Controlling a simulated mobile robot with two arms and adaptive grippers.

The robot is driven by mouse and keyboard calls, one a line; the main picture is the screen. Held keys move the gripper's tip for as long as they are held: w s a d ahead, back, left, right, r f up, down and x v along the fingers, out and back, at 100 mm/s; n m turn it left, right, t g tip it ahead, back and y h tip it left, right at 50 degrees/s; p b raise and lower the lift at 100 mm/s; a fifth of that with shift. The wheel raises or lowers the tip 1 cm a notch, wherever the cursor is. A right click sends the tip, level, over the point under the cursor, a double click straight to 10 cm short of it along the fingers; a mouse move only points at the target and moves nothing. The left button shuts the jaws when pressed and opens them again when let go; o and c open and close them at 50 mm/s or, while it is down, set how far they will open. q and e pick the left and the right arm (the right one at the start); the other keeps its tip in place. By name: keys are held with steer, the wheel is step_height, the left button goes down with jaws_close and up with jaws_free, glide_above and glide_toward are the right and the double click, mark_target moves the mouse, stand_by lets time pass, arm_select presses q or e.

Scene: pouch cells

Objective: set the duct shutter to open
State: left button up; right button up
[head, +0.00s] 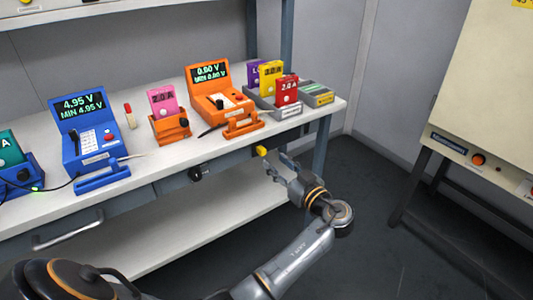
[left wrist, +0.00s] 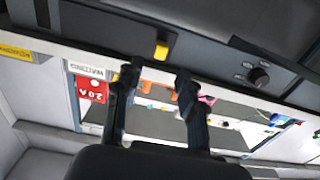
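A small yellow handle (head: 261,151), which I take to be the duct shutter's, sits on the dark front panel under the bench top. In the left wrist view the yellow handle (left wrist: 162,49) stands in a dark slotted plate. My left gripper (head: 281,168) is just to the right of and below the handle. In the left wrist view its two fingers (left wrist: 158,72) are spread, with the handle just beyond the gap between their tips; nothing is held. I cannot read the shutter's marked positions. My right gripper is not in view.
A black knob (head: 195,173) is on the same panel, left of the handle. The bench (head: 150,166) carries a blue meter (head: 85,125), an orange meter (head: 215,95) and coloured cells. A cream cabinet (head: 490,90) stands at right; dark floor lies between.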

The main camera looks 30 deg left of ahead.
mark_target(264, 152)
arm_select(q)
steer(key=x, duration=0.6)
steer(key=shift+w+a, duration=0.1)
steer(key=shift+a, duration=0.15)
jaws_close()
